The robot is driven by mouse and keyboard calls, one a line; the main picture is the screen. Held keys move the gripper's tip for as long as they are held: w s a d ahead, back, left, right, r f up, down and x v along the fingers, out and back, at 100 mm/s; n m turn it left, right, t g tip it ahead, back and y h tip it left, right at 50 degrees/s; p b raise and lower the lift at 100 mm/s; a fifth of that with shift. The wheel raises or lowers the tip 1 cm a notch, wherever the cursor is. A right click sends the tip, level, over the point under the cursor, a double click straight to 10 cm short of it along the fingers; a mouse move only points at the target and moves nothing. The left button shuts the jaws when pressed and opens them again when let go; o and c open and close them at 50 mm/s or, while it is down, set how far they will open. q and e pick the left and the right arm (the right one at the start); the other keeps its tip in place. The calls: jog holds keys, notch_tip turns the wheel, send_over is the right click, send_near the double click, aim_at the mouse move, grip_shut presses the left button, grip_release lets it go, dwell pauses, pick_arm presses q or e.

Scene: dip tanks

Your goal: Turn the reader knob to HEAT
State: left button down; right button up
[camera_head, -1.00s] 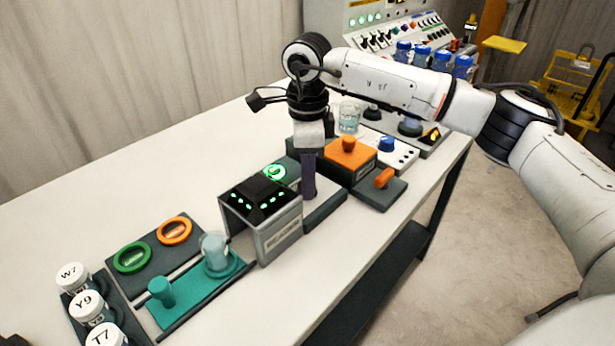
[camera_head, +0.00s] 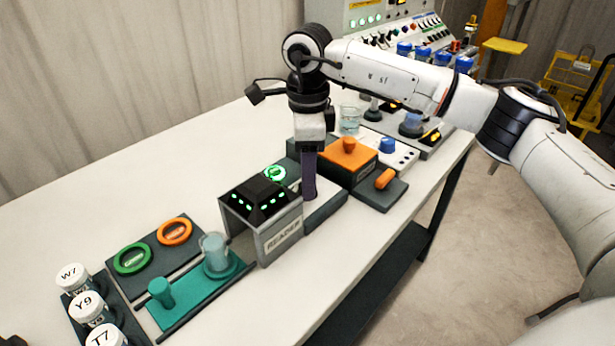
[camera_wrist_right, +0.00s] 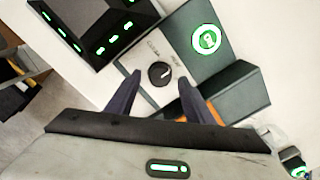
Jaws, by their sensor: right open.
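The reader (camera_head: 281,238) is a grey box with a black top and green lights, in the middle of the table. Its black round knob (camera_wrist_right: 159,74) shows in the right wrist view on a pale plate, with a light pointer mark toward the right. Small lettering stands above the knob, too small to read surely. My right gripper (camera_head: 309,196) points down just right of the reader and hides the knob in the head view. In the wrist view its open fingers (camera_wrist_right: 160,78) stand on either side of the knob, with gaps visible. My left gripper is not in view.
A dark block with a lit green disc (camera_wrist_right: 207,39) stands beside the knob plate. An orange-topped box (camera_head: 348,155) and an orange handle (camera_head: 384,179) lie close to the right of my gripper. A teal tray (camera_head: 200,297) lies left of the reader. The table's back left is clear.

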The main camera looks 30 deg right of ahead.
notch_tip(320, 180, up, 9)
dwell(0.3)
jog(key=shift+s+a, duration=0.1)
